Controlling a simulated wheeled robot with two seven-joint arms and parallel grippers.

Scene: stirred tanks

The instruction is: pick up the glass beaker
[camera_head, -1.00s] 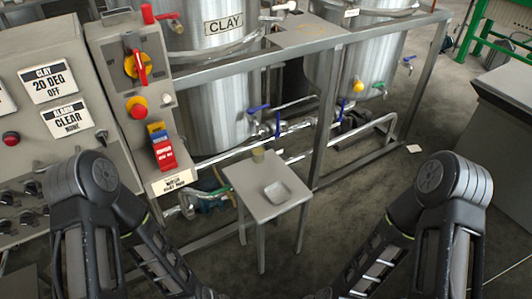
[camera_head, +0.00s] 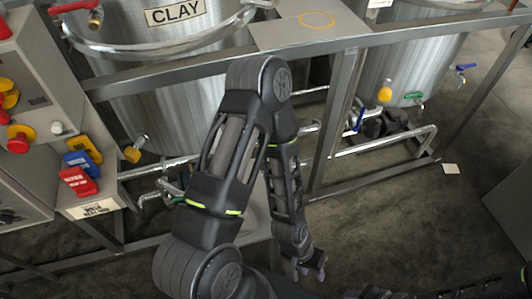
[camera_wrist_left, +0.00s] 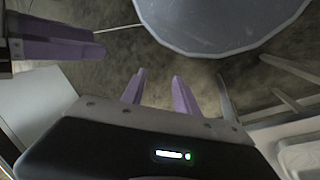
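I cannot make out the glass beaker in either view now. My left arm crosses the middle of the head view and hides most of the small grey table (camera_head: 257,213). My left gripper (camera_head: 311,268) is low, at the table's right side, with purple fingertips. In the left wrist view its two fingers (camera_wrist_left: 159,92) are apart with nothing between them. The pale tabletop with a rounded-square dish (camera_wrist_left: 302,156) shows at that view's lower right. Purple fingers at its upper left look like my right gripper (camera_wrist_left: 52,42); whether they are open is unclear.
Behind the table stand a metal frame (camera_head: 333,125) and steel tanks, one marked CLAY (camera_head: 170,85), with pipes and valves low down. A control panel (camera_head: 30,110) is at the left. Open floor (camera_head: 390,215) lies to the right.

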